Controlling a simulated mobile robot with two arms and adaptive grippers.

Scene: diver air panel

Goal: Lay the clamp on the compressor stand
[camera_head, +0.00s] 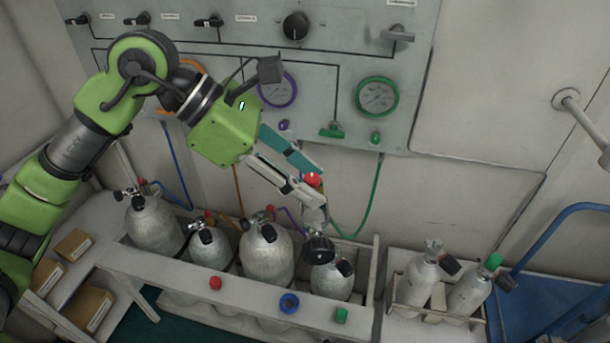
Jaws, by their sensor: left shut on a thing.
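My left gripper (312,188) comes in from the left and points down to the right, in front of the wall panel. It is shut on a small metal piece, seemingly the clamp (315,216), with a red part at its top and a black knob at its lower end. The clamp is held above the right end of the cylinder rack, and its knob overlaps the rightmost cylinder (333,282) in the picture. I cannot tell if they touch. No part is clearly recognisable as the compressor stand. My right gripper is not in view.
Several grey cylinders stand in a white rack (188,278); red, blue and green pieces sit on its front ledge. Two cylinders stand in a holder (398,308) at right. A blue surface with a tube rail (545,240) is at far right. Gauges and hoses hang behind.

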